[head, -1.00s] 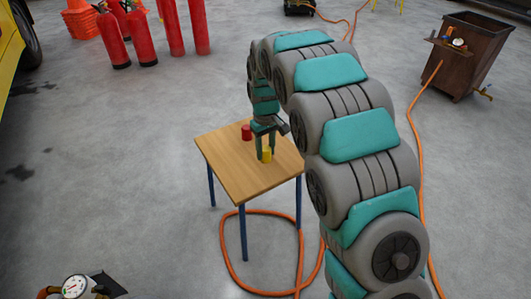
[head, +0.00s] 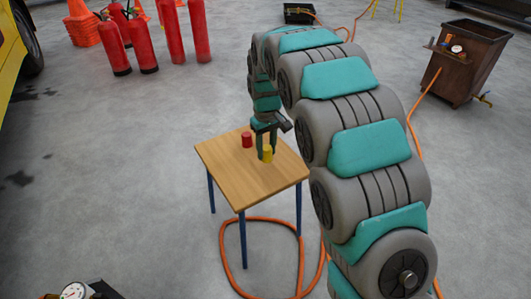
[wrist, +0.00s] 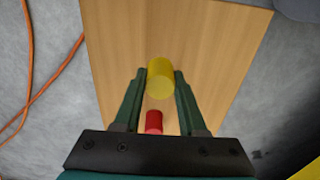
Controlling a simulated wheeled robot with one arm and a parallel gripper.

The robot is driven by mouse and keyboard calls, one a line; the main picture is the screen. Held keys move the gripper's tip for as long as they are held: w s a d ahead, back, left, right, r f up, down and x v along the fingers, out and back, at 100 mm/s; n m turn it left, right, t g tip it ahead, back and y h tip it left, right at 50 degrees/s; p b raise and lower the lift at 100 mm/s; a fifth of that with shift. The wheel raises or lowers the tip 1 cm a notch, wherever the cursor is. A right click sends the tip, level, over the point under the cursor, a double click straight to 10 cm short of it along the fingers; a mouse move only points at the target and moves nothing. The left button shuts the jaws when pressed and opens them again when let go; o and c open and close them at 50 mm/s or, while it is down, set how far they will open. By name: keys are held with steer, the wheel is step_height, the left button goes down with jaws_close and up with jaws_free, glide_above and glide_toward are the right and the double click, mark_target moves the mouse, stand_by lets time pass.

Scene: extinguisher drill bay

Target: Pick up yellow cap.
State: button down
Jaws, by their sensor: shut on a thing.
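The yellow cap (head: 267,155) is a small cylinder, held between the fingers of my gripper (head: 266,152) over the wooden table. My gripper is shut on it. In the wrist view the yellow cap (wrist: 160,80) sits between the tips of the two green fingers (wrist: 160,77). It seems to be a little above the tabletop, but the gap is hard to see. A red cap (head: 247,140) stands on the table to the left and behind it in the head view. The red cap also shows in the wrist view (wrist: 154,122), between the fingers nearer the palm.
The small table (head: 238,183) has blue legs and a mostly bare top. An orange hose (head: 228,262) loops on the floor beneath it. Red extinguishers (head: 146,48) and orange cones (head: 82,27) stand at the back left. A rusty bin (head: 471,62) stands at the right.

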steer(key=s+d+r, duration=0.1)
steer(key=s+d, duration=0.2)
steer(key=s, duration=0.4)
steer(key=s+d, duration=0.4)
steer(key=s, duration=0.2)
steer(key=shift+s+r, duration=0.4)
steer(key=shift+w+d, duration=0.1)
